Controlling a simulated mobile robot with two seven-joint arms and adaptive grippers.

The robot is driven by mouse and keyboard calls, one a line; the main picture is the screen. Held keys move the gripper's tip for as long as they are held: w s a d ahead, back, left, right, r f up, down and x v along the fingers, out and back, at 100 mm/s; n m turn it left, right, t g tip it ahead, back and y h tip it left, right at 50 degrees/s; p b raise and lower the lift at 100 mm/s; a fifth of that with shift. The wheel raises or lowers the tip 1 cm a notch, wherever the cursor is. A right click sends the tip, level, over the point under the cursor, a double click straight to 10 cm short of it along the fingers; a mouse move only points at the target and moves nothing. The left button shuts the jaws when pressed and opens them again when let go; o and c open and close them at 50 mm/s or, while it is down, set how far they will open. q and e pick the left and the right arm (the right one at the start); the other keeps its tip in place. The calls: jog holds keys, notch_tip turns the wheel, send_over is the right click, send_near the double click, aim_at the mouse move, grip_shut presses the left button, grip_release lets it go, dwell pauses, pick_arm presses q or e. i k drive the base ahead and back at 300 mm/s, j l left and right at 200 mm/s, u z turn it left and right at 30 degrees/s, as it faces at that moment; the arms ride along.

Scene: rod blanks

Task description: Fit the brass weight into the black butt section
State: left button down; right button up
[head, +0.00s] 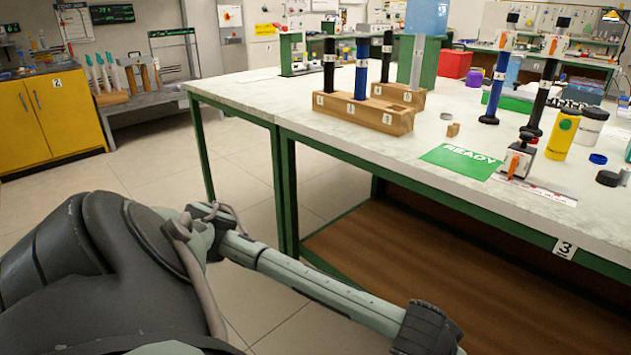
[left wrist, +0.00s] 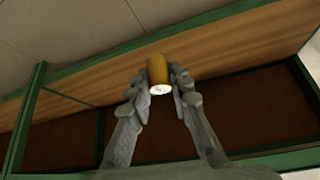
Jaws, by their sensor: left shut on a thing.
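The brass weight (left wrist: 158,70) is a short gold-brown cylinder with a bright pale end face. In the left wrist view my left gripper (left wrist: 162,82) is shut on it, one finger on each side. In the head view my left arm reaches to the bottom edge, and its gripper is out of frame. Upright black rods stand on the table: one in the front wooden block (head: 328,66), one in the rear block (head: 387,55), and one on the right (head: 543,95). I cannot tell which is the black butt section. My right gripper is not in view.
The white table (head: 300,115) has a green READY card (head: 460,161) near its front edge. A small block with an orange lever (head: 517,160), a blue rod (head: 496,85) and a yellow bottle (head: 562,135) stand to the right. An open lower shelf (head: 420,245) lies under the table.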

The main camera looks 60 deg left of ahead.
aim_at(330, 49)
jog(key=j, duration=0.95)
jog(key=j+u, duration=0.15)
jog(key=j, duration=1.75)
jog(key=i+j+u, duration=0.15)
jog(key=j, duration=0.8)
